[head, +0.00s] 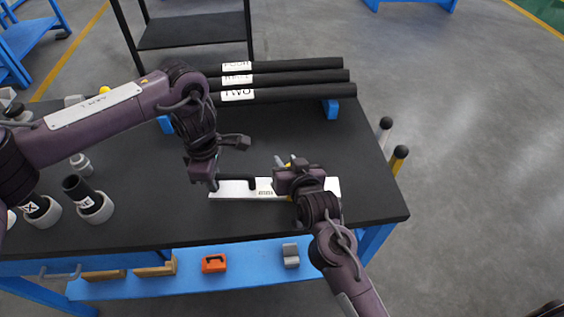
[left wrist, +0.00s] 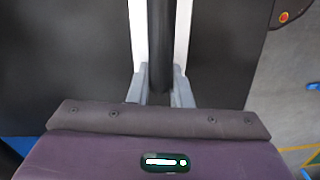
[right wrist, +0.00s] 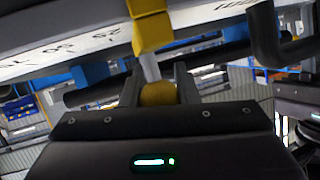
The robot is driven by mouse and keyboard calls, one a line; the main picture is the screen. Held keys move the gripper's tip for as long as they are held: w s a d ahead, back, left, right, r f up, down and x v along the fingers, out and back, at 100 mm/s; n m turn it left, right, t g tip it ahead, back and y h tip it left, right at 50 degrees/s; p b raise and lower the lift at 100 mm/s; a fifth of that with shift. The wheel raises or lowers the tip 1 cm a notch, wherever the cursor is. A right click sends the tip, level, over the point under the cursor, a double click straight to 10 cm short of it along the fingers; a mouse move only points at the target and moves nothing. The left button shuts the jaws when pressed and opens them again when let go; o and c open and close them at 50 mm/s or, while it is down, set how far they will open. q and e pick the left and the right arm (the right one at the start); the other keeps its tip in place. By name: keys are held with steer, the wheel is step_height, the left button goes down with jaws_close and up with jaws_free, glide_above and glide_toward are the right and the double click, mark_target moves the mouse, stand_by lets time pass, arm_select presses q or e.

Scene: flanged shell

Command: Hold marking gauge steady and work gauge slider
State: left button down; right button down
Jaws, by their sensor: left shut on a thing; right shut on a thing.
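The marking gauge is a long white bar (head: 228,194) with printed marks, lying on the black table. It has a black handle (head: 236,178) standing off the bar. My left gripper (head: 214,184) is shut on the handle near its left end. In the left wrist view the black handle (left wrist: 161,50) runs between the fingers, with the white bar behind it. The yellow gauge slider (right wrist: 150,28) sits on the bar, with a grey stem and a round yellow knob (right wrist: 158,94). My right gripper (right wrist: 158,86) is shut on this knob. In the head view my right gripper mostly hides the slider.
Several black tubes with white labels (head: 290,78) lie on blue supports behind the gauge. Cups with black tubes (head: 92,206) stand at the table's left. A blue lower shelf (head: 230,258) holds small parts. The table right of the gauge is clear.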

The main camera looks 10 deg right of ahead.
steer(key=d, duration=0.6)
steer(key=shift+s+d, duration=0.2)
steer(key=shift+d, duration=0.1)
steer(key=c, duration=1.1)
jaws_free()
steer(key=shift+a, duration=0.1)
steer(key=v, duration=1.2)
